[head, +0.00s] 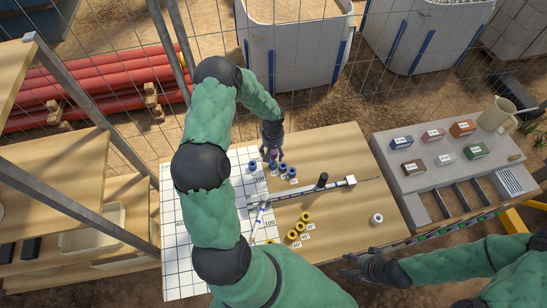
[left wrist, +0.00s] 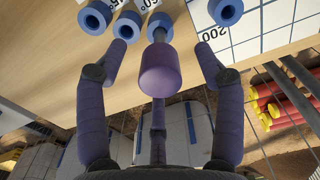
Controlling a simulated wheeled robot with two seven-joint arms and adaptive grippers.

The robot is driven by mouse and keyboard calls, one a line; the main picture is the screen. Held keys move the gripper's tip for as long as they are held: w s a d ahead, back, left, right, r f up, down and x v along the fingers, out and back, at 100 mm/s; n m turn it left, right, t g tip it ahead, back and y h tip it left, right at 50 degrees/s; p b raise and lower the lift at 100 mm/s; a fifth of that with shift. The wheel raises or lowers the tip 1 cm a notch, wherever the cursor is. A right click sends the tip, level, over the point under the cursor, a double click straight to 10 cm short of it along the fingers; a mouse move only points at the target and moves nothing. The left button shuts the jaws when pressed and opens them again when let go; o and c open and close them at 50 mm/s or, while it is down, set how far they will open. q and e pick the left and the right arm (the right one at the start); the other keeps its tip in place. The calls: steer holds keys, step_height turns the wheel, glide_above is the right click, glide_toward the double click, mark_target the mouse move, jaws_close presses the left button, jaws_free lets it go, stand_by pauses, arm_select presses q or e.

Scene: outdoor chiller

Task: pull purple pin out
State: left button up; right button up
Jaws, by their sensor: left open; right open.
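The purple pin (left wrist: 160,72) shows in the left wrist view with its thick head toward the camera. Its thinner shank reaches a blue ring (left wrist: 160,22) and appears to stand in it. My left gripper (left wrist: 162,58) is open, with fingers on both sides of the pin and gaps between them and its head. In the head view my left gripper (head: 273,150) is over the far left part of the wooden table (head: 345,150) and largely hides the pin. My right gripper (head: 355,268) is open and empty near the table's front edge.
Other blue rings (head: 292,172) stand close to the pin. Several yellow rings (head: 292,235) and a grey ring (head: 377,218) are nearer the front. A metal rail (head: 335,190) crosses the table. A grid sheet (head: 175,235) lies at left; a grey tray (head: 425,175) stands right.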

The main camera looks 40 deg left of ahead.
arm_select(q)
jaws_close()
